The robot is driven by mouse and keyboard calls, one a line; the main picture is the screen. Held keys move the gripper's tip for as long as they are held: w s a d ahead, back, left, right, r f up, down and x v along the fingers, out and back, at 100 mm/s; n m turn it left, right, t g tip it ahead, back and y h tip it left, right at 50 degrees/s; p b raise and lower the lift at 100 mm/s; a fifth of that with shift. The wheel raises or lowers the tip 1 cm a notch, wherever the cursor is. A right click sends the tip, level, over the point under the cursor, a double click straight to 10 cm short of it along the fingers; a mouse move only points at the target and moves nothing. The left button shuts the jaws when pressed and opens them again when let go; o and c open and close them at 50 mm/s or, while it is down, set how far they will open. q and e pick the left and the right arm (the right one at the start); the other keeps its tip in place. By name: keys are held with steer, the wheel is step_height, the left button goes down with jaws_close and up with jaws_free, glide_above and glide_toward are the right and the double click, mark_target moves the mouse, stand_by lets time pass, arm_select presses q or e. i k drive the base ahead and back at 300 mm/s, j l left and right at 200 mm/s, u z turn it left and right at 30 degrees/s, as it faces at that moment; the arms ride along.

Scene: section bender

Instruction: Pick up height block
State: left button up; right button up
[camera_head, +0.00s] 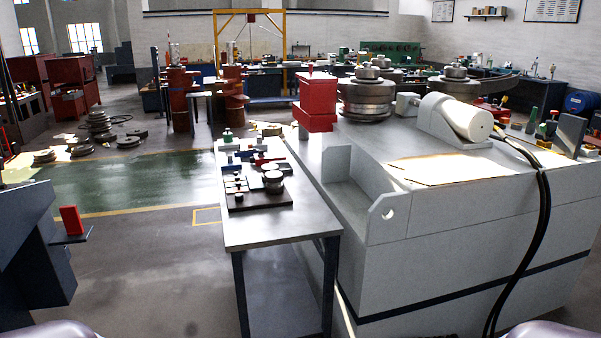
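A narrow grey table (265,228) stands ahead of me with a dark tray (262,203) on it. Several small metal blocks and a round metal piece (273,182) sit on the tray. Behind them are small blue, red and green items (259,160). I cannot tell which of these small parts is the height block. Neither of my grippers is in view. Only pale rounded parts, probably of my own arms, show at the bottom left and bottom right edges.
The large grey section bender (450,220) stands right beside the table, with rollers (366,98) and black hoses (543,215). A dark bench with a red block (70,220) is at left. Open floor (150,270) lies left of the table.

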mark_target(245, 153)
steer(key=i+u, duration=0.1)
steer(key=i, duration=0.4)
steer(key=i+l+u, duration=0.1)
steer(key=i, duration=0.4)
steer(key=i+l+u, duration=0.1)
steer(key=i, duration=0.4)
steer(key=i+l+u, duration=0.1)
steer(key=i, duration=0.4)
steer(key=i+l+u, duration=0.1)
steer(key=i+l, duration=0.15)
steer(key=i, duration=0.2)
steer(key=j+u, duration=0.1)
steer(key=u, duration=0.75)
steer(key=j+u, duration=0.1)
steer(key=u, duration=0.3)
steer(key=i+j+z, duration=0.4)
steer(key=j, duration=0.2)
steer(key=i+j+z, duration=0.15)
steer(key=j, duration=0.2)
steer(key=i+j+z, duration=0.2)
steer(key=j, duration=0.2)
steer(key=i, duration=1.45)
steer(key=i+z, duration=0.3)
steer(key=i+j+z, duration=0.25)
steer(key=i, duration=0.25)
steer(key=i+j+z, duration=0.3)
steer(key=i+l, duration=0.1)
